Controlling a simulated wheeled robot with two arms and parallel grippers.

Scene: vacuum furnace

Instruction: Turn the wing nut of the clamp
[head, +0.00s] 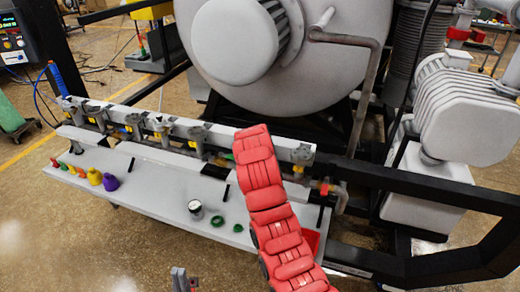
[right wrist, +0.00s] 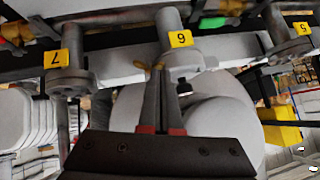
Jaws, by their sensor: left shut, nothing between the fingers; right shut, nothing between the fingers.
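In the right wrist view, a small brass-coloured wing nut (right wrist: 147,67) shows at the clamp on the grey pipe fitting with yellow tag 6 (right wrist: 180,39). My right gripper (right wrist: 160,76) is shut and empty, its tips close beside the wing nut. I cannot tell whether they touch it. In the head view my red-padded right arm hides that gripper and probably the nut. My left gripper (head: 182,280) shows only its tips at the bottom edge, shut and empty, away from the fittings.
Neighbouring fittings carry tags 7 (right wrist: 57,58) and 5 (right wrist: 302,28). The row of fittings stands along a pale bench (head: 160,190) holding coloured caps (head: 95,177), a small round jar (head: 196,209) and green rings (head: 217,221). A large furnace chamber (head: 300,70) stands behind.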

